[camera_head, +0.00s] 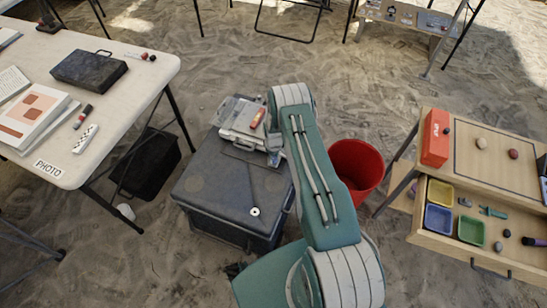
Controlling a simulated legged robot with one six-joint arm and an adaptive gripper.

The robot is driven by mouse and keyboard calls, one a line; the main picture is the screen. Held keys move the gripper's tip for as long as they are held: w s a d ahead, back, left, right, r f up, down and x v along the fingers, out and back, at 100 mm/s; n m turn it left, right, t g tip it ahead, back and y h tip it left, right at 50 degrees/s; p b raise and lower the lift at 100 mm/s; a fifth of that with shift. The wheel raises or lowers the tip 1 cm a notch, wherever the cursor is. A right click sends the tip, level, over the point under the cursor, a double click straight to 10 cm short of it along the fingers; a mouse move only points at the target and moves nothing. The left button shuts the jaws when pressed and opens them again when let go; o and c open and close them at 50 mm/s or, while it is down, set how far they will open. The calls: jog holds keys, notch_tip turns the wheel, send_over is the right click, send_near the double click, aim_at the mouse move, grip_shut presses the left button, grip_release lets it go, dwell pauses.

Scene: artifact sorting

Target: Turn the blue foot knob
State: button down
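I cannot make out a blue foot knob in the head view. My green and grey arm rises through the middle of the picture, and its far end bends out of sight. My gripper cannot be made out; the arm may hide it. A dark grey case (205,188) stands on the sand left of my arm, its right side partly hidden by the arm. A small white round piece with a dark centre (254,211) is on its top. A light grey boxy object with a red piece (257,118) is at the case's far edge.
A red bucket (366,161) stands right of my arm. A wooden table (468,181) at right has an open drawer with yellow, blue and green trays. A white table (150,68) with books and a dark box is at left, a black bin (150,165) beneath. Sand lies between.

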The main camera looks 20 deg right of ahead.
jog(key=shift+m, duration=0.3)
jog(key=m, duration=0.3)
jog(key=shift+f+m, duration=0.1)
jog(key=shift+m, duration=0.2)
jog(key=m, duration=0.3)
jog(key=shift+m, duration=0.3)
jog(key=m, duration=0.6)
jog(key=shift+s+m, duration=0.1)
jog(key=shift+m, duration=0.3)
jog(key=shift+c, duration=1.7)
grip_release()
